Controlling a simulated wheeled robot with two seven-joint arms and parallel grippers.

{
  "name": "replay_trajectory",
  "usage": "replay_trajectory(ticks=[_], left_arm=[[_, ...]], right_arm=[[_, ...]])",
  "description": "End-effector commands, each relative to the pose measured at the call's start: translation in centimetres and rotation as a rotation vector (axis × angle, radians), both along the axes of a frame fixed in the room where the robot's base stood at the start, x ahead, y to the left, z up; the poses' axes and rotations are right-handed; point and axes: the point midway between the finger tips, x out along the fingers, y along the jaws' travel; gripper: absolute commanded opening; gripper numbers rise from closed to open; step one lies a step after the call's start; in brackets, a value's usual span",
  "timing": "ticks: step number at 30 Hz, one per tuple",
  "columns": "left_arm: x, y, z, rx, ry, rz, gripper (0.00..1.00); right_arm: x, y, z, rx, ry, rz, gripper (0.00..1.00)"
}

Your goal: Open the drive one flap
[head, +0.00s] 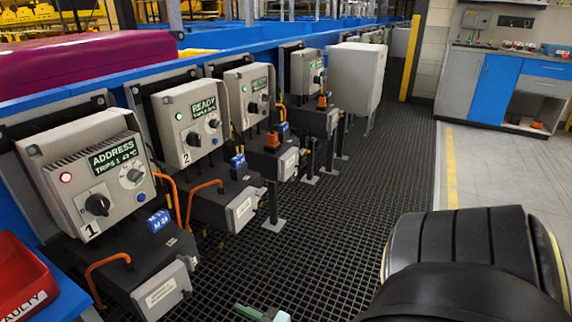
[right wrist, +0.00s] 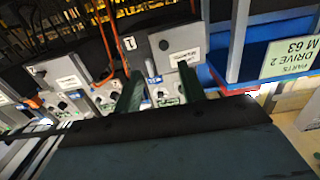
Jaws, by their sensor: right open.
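In the right wrist view a grey labelled flap (right wrist: 178,38), beside a plate marked 1, lies beyond my fingers. My right gripper (right wrist: 160,88) is open, with its two green fingers apart and nothing visible between them. One green fingertip shows at the bottom of the head view (head: 246,308), right of the flap and apart from it. My left gripper is out of view.
Drive two (head: 190,120), reading READY, and further drives stand in a row behind. Orange cables (head: 108,262) arch beside the boxes. A red tray (head: 22,280) on a blue surface is at the left edge. Open dark grating (head: 340,220) lies to the right.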

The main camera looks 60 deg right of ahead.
Motion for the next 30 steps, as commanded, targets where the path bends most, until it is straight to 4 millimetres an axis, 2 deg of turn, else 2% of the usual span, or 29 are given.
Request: replay_trajectory(ticks=[1, 14, 23, 30], left_arm=[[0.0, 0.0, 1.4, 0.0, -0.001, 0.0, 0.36], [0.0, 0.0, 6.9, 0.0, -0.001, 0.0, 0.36], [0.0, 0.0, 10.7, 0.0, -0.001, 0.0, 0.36], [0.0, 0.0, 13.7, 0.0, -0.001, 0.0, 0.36]], right_arm=[[0.1, 0.0, 0.2, -0.01, 0.025, 0.0, 0.4], [-2.4, -0.1, -4.1, -0.087, 0.292, 0.03, 0.4], [-5.7, 0.2, -7.0, -0.125, 0.5, 0.044, 0.4], [-9.2, 0.6, -8.9, -0.147, 0.672, 0.052, 0.4]])
